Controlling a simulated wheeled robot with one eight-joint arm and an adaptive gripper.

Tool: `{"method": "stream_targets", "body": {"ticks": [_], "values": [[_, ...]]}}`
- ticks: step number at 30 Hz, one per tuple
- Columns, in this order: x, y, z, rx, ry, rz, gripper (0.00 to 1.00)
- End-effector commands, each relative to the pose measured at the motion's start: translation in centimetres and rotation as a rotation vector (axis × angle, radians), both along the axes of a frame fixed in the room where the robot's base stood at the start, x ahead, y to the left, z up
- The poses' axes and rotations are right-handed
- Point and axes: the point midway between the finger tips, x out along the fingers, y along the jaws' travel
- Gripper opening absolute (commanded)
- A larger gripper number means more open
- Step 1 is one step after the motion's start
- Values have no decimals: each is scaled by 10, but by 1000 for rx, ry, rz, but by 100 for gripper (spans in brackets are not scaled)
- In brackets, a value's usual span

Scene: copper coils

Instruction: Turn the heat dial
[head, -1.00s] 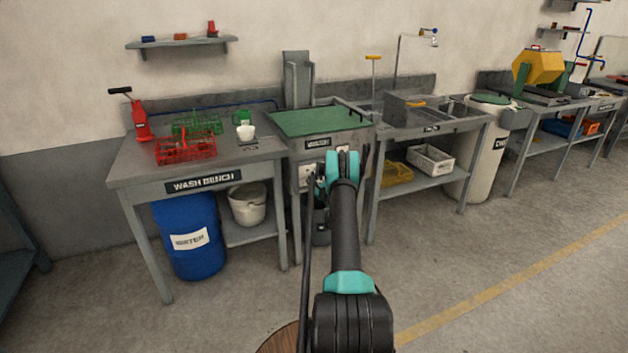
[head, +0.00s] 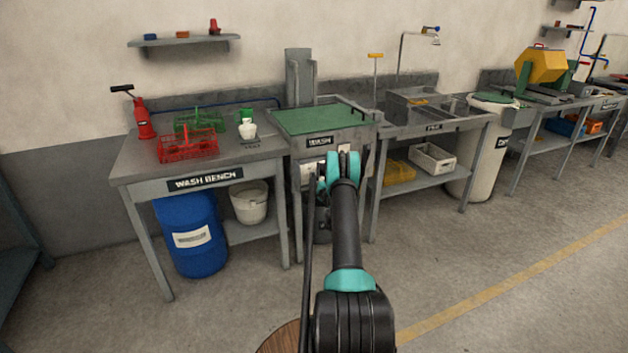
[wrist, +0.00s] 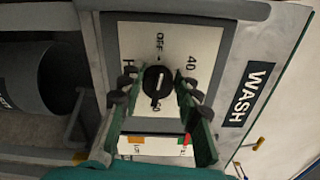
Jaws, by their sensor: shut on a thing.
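The heat dial (wrist: 158,82) is a round black knob with a pale line on its face, on a white plate (wrist: 140,36). The plate reads OFF above the dial and 40 to its right; a label at the left is partly covered. The pale line runs roughly up and down in the wrist view. My gripper (wrist: 157,86) is shut on the dial, one finger at each side. In the head view my gripper (head: 343,170) is at the front of the green-topped wash unit (head: 318,119) and hides the dial.
The wash bench (head: 205,180) stands at the left with a red rack (head: 188,147) on it and a blue barrel (head: 190,235) below. A sink bench (head: 440,126) stands at the right. Open floor lies at the front right.

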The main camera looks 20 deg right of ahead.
Motion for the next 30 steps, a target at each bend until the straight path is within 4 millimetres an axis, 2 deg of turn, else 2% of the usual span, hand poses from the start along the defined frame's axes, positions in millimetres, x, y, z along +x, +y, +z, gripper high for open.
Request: {"method": "stream_targets", "body": {"ticks": [10,27,28,30], "values": [[-1,1,-3,-149,-5,1,4],[-1,1,-3,-179,-5,0,4],[-1,1,-3,-179,-5,0,35],[0,1,-3,-179,-6,0,44]]}}
